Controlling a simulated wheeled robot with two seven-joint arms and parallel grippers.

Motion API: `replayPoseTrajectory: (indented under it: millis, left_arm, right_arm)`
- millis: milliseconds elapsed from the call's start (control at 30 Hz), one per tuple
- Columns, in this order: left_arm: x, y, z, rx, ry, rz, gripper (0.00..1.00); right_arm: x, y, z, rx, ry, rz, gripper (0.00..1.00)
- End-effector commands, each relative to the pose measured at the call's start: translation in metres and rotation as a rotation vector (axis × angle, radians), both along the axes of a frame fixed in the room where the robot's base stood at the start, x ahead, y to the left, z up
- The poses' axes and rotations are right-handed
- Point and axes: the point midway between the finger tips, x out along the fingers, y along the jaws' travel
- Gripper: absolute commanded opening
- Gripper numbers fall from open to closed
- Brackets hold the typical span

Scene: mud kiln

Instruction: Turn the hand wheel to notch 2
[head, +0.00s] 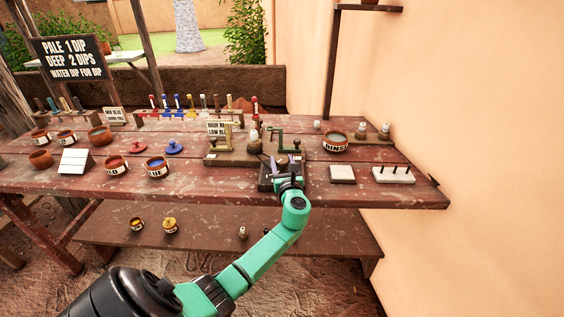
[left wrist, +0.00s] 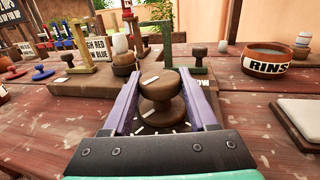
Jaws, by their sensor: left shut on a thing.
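The hand wheel (left wrist: 161,108) is a brown wooden knob with a white line on its top, seen in the left wrist view. It stands upright over a dark base with white tick marks around it. My left gripper (left wrist: 161,82) has its purple fingers on either side of the wheel and is shut on it. The white line points toward the left; the notch numbers cannot be read. In the head view my left gripper (head: 283,165) is over the dark wheel base (head: 265,182) near the table's front edge, hiding most of the wheel. My right gripper is not in view.
Behind the wheel stand green bracket stands (head: 286,134) and a wooden block (head: 230,158). A rinse bowl (head: 335,144), a pale tile (head: 342,174) and a pegged block (head: 393,174) are to the right. Bowls and a blue lid (head: 174,148) are at left.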

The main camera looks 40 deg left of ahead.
Motion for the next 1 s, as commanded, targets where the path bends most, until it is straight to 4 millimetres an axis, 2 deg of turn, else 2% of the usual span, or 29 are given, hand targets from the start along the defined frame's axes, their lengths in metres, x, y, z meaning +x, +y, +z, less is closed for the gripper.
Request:
replayPoseTrajectory:
  millis: [300, 667, 700, 767, 1000]
  left_arm:
    - [0.0002, -0.0005, -0.0009, 0.000, 0.001, 0.088, 0.03]
    - [0.0002, -0.0003, -0.0010, 0.000, 0.001, 0.092, 0.03]
    - [0.0002, -0.0003, -0.0011, 0.000, 0.001, 0.092, 0.66]
    - [0.0002, -0.0003, -0.0010, 0.000, 0.001, 0.092, 0.89]
    - [0.0002, -0.0002, -0.0006, 0.001, 0.001, 0.092, 0.89]
  right_arm:
    - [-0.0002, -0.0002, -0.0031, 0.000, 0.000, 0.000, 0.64]
    - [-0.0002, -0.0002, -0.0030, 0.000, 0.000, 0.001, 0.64]
    - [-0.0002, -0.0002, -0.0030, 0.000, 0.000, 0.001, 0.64]
    - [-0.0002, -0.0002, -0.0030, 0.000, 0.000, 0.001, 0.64]
    - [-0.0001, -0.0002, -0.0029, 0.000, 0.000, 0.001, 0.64]
